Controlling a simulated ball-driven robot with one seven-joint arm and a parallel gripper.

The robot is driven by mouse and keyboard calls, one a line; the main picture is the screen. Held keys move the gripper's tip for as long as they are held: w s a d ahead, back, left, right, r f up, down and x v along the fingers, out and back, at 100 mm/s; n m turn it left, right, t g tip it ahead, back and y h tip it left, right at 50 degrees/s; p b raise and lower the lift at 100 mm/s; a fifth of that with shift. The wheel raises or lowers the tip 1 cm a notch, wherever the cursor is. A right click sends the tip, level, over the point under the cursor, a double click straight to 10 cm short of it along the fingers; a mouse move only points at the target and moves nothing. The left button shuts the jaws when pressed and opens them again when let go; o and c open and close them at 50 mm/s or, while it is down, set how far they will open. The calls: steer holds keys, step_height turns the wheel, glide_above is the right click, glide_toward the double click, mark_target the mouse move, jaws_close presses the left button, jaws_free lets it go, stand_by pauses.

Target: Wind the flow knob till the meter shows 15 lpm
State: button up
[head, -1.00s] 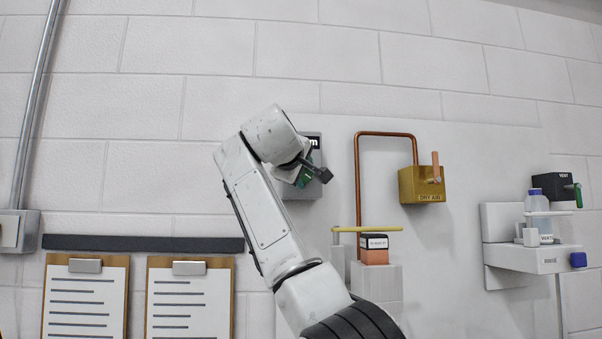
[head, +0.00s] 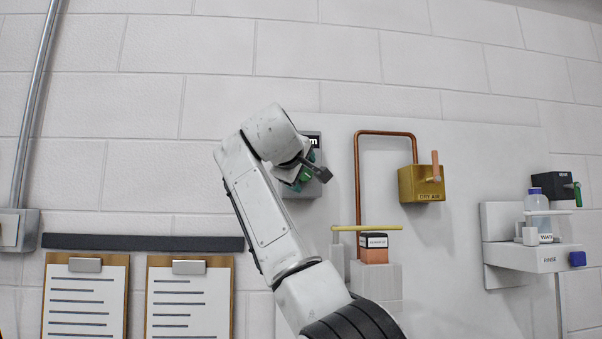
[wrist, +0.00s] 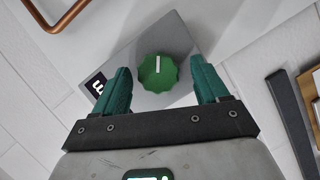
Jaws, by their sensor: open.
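The green scalloped flow knob (wrist: 158,74) sits on the face of a grey box (wrist: 140,48) in the wrist view. A white line on the knob points to the top of that picture. My gripper (wrist: 160,66) is open, one teal finger on each side of the knob, with a visible gap on both sides. A black display (wrist: 97,85) at the box's left edge shows part of a letter "m"; the left finger hides the rest, so I cannot read the meter. In the head view my gripper (head: 308,172) covers most of the grey box (head: 314,190).
A copper pipe (head: 357,180) runs just right of the box to a brass "DRY AIR" valve box (head: 422,183). A yellow bar (head: 380,228) lies below right. Two clipboards (head: 189,300) hang lower left; a rinse shelf (head: 535,258) with a bottle is far right.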

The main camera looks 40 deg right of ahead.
steer(key=b+v, duration=0.4)
steer(key=v, duration=0.6)
steer(key=shift+s+a, duration=0.3)
